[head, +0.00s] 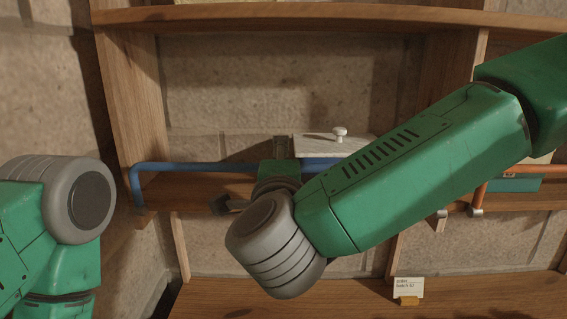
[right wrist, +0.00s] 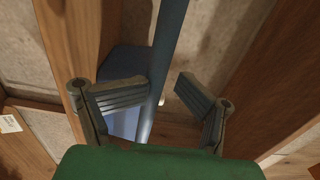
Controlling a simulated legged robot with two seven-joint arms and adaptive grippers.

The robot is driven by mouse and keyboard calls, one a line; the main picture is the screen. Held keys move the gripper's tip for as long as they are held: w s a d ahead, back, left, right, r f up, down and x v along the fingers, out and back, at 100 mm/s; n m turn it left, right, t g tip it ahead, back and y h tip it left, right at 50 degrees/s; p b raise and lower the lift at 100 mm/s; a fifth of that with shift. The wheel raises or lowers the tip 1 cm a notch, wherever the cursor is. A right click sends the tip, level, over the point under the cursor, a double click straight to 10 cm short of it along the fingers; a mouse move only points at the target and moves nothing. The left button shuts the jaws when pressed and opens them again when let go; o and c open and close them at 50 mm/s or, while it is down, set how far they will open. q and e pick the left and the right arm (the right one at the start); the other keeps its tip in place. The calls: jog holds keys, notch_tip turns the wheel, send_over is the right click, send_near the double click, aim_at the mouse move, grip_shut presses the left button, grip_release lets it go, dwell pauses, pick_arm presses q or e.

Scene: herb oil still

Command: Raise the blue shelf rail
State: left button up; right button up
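The blue shelf rail (head: 190,167) runs across the front of the wooden shelf in the head view, with a bent end at the left. My right arm hides its right part. In the right wrist view the rail (right wrist: 170,45) passes lengthwise between the two fingers of my right gripper (right wrist: 164,82). Those fingers are spread, with a gap visible beside the rail. My left gripper is out of view; only left arm links show at the left edge.
A pale lid with a white knob (head: 339,133) sits on a blue container behind the rail. An orange rail (head: 525,206) and a teal object (head: 515,184) are at the right. A small label card (head: 408,286) stands on the lower wooden surface (head: 300,301). Wooden uprights (head: 131,95) frame the bay.

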jog(key=shift+s+a, duration=0.1)
jog(key=s, duration=0.9)
jog(key=shift+b, duration=0.45)
jog(key=shift+d, duration=0.25)
